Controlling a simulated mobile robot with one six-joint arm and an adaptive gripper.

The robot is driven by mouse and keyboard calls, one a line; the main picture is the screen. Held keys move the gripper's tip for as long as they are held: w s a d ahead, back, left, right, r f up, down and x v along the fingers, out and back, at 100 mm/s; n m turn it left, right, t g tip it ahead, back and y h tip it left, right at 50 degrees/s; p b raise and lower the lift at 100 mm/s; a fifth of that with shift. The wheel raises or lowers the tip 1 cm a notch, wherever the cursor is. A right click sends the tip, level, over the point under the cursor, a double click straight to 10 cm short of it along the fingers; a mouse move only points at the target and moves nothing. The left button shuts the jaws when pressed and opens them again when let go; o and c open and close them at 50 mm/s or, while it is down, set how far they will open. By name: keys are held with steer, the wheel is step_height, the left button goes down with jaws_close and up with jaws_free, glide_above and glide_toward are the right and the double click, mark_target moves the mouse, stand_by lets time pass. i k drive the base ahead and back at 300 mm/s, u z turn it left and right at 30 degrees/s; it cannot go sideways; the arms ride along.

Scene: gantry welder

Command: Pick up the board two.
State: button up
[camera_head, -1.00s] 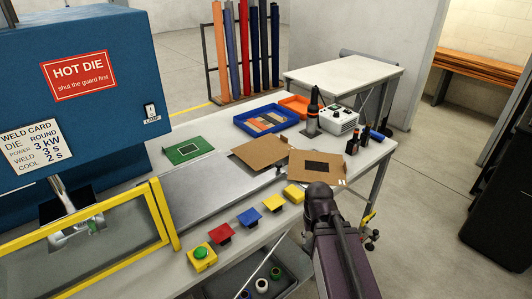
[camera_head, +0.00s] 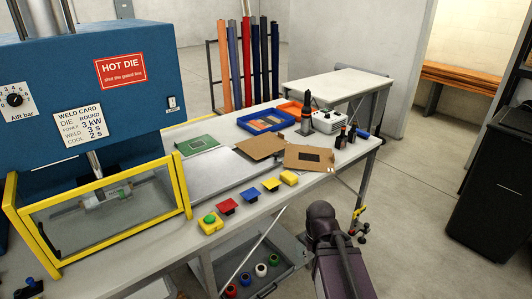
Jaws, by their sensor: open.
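Two brown boards lie on the long worktable in the head view. One brown board (camera_head: 259,146) is tilted, with no dark patch showing. The other brown board (camera_head: 309,157) lies to its right and has a dark rectangle on it. A green board (camera_head: 198,144) with a pale rectangle lies further left. No readable mark tells me which of these is board two. My dark arm (camera_head: 335,250) reaches in from the bottom right, in front of the table's near side.
A blue welding machine with a yellow-framed guard (camera_head: 105,215) stands left. Coloured push-buttons (camera_head: 249,195) line the table's front edge. Floor at right is clear up to a black cabinet.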

mark_target(259, 147)
steer(key=k, duration=0.45)
steer(key=z, duration=0.5)
steer(key=i, duration=0.95)
steer(key=z, duration=0.5)
steer(key=i, duration=1.6)
steer(key=u, duration=0.95)
steer(key=i, duration=0.75)
steer(key=u, duration=0.5)
